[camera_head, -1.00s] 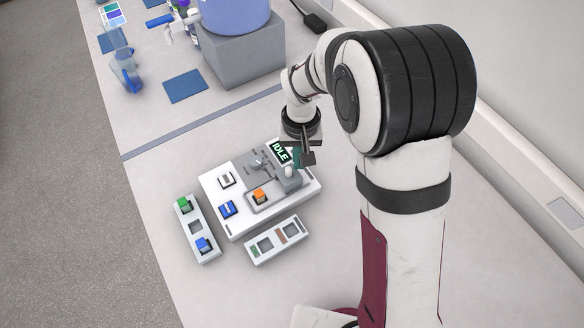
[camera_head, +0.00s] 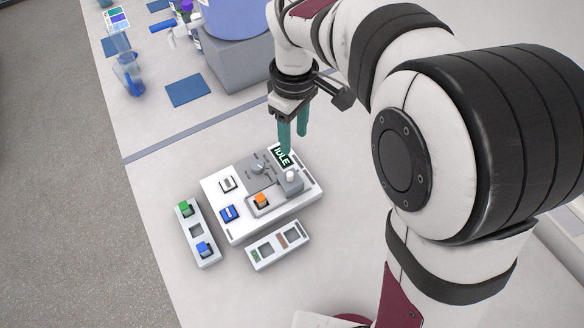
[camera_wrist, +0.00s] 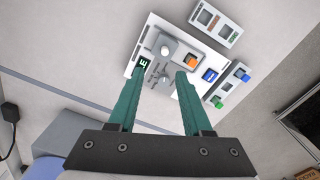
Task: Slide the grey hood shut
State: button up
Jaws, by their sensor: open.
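The grey hood (camera_head: 291,184) is a small block with a white knob on top, sitting at the right end of a grey track on the white device (camera_head: 240,233). The orange button (camera_head: 261,199) at the track's left end is uncovered, beside the hood. In the wrist view the hood (camera_wrist: 172,47) lies beyond the fingers, next to the orange button (camera_wrist: 190,62). My gripper (camera_head: 294,137) has teal fingers, open and empty, pointing down above the far side of the device near the IDLE display (camera_head: 283,156). It is apart from the hood. In the wrist view the fingers (camera_wrist: 160,78) are spread wide.
A button strip (camera_head: 207,248) stands left, another strip (camera_head: 278,246) in front. A grey block (camera_head: 232,68) with a blue vessel stands behind.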

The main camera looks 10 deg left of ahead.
notch_tip(320, 180, up, 3)
jog(key=n, duration=0.4)
send_near(291, 174)
notch_tip(291, 174, down, 9)
jog(key=shift+f, duration=0.15)
jog(key=shift+c, duration=0.2)
grip_shut()
dwell(0.5)
